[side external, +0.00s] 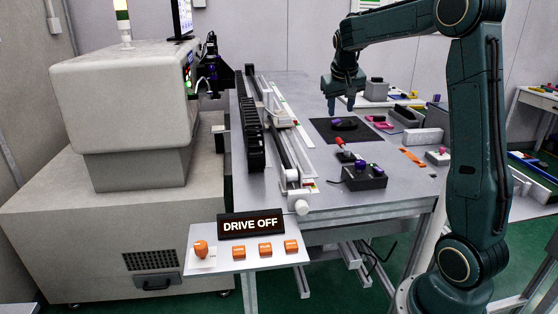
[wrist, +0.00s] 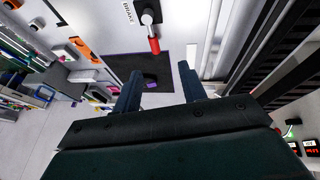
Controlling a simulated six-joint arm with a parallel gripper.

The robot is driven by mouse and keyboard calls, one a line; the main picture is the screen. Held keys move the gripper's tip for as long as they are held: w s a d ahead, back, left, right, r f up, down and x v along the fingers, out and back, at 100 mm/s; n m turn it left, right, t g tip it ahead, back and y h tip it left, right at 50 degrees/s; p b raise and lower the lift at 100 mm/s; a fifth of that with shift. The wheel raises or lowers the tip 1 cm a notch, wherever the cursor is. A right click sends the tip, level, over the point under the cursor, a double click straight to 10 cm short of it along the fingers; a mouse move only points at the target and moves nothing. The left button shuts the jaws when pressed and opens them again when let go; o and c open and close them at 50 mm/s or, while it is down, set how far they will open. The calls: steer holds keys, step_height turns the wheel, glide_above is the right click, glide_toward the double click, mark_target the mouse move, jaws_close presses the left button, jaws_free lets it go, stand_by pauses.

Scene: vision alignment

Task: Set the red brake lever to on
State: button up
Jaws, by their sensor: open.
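The brake lever has a red handle (side external: 341,142) and a dark base, and stands on the bench just in front of the dark mat. In the wrist view the red handle (wrist: 153,46) shows at the top centre, by a white plate lettered BRAKE (wrist: 128,12). Any on or off marking is too small to read. My gripper (side external: 341,106) is pointing down above the mat, beyond the lever and apart from it. In the wrist view my gripper (wrist: 158,84) has its two fingers spread with nothing between them.
The dark mat (side external: 316,127) bears a dark and purple part (side external: 345,124). A linear rail (side external: 283,130) runs left of the lever. A sign (side external: 251,224) reads DRIVE OFF above orange controls.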

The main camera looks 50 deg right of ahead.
mark_target(341, 140)
steer(key=shift+d+f, duration=0.2)
steer(key=shift+d, duration=0.3)
steer(key=shift+d+f, duration=0.2)
steer(key=shift+d, duration=0.3)
steer(key=shift+w, duration=0.1)
steer(key=x, duration=1.3)
steer(key=shift+d+f, duration=0.2)
steer(key=shift+f, duration=0.15)
jaws_close()
